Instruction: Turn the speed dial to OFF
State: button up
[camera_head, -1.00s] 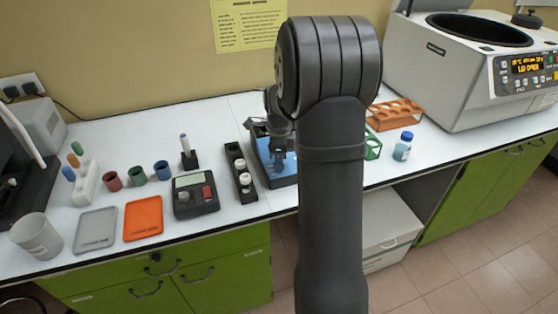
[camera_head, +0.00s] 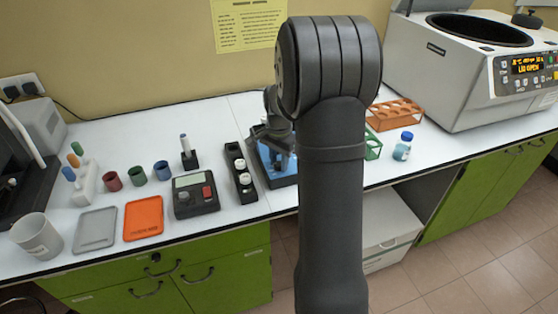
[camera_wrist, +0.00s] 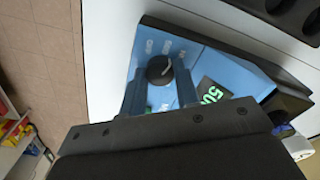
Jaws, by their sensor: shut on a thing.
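The speed dial (camera_wrist: 159,69) is a black round knob on the blue face of a device (camera_wrist: 194,54). White labels ring it, too small to read. A light pointer mark on the knob points toward the upper right in the wrist view. My gripper (camera_wrist: 160,76) has one finger on each side of the dial and is shut on it. A display (camera_wrist: 213,91) with green digits, partly covered, sits right of the dial. In the head view the blue device (camera_head: 282,178) is partly hidden by my arm, and the fingertips and dial cannot be made out.
A black rack (camera_head: 240,174) with white-capped vials stands close left of the device. A green rack (camera_head: 373,146), a blue-capped bottle (camera_head: 402,147) and an orange rack (camera_head: 396,113) stand to the right. A centrifuge (camera_head: 440,80) is at the far right.

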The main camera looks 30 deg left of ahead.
aim_at(279, 163)
jog(key=n, duration=0.6)
jog(key=shift+n, duration=0.3)
jog(key=n, duration=0.6)
jog(key=shift+n, duration=0.3)
jog(key=o, duration=1)
notch_tip(279, 163, up, 17)
jog(key=shift+r, duration=0.2)
